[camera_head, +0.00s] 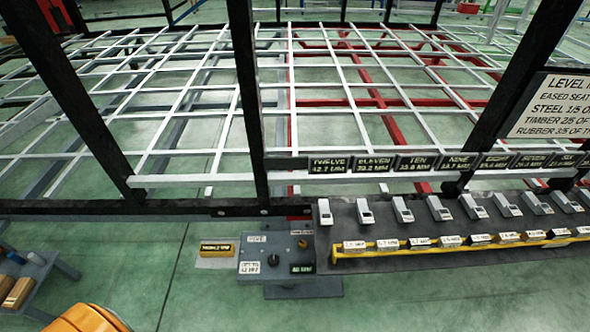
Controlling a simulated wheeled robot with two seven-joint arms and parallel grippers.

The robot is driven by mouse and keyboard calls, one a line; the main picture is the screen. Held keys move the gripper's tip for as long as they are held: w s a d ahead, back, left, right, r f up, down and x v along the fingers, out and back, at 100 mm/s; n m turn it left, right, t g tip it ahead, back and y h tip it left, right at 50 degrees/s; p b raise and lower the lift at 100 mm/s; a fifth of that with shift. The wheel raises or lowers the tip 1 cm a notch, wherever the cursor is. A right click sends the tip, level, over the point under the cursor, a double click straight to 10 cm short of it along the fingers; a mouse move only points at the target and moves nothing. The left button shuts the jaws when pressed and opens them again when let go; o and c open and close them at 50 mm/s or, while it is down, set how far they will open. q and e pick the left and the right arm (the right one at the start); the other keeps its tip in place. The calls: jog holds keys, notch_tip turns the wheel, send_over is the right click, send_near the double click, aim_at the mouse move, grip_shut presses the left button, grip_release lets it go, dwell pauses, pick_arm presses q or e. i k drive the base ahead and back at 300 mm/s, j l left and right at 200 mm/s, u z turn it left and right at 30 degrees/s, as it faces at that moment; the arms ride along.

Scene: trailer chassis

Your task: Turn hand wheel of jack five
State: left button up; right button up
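I cannot make out jack five or its hand wheel. The row of dark number signs along the frame's near edge starts with the twelve sign (328,165), then the eleven sign (374,164) and the ten sign (419,162). It runs down to what looks like the six sign (570,159) near the right edge. No sign reading five is in view. Neither of my grippers is in view.
The chassis frame (215,187) has white and red bars and black posts. A grey control box (252,248) stands before it, beside a dark bench (345,215) with several grey-white devices and a yellow rail (338,255). A grey rack (40,272) stands left. Green floor (120,255) lies between.

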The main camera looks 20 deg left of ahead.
aim_at(274, 259)
jog(key=u, duration=0.85)
jog(key=i+j, duration=0.05)
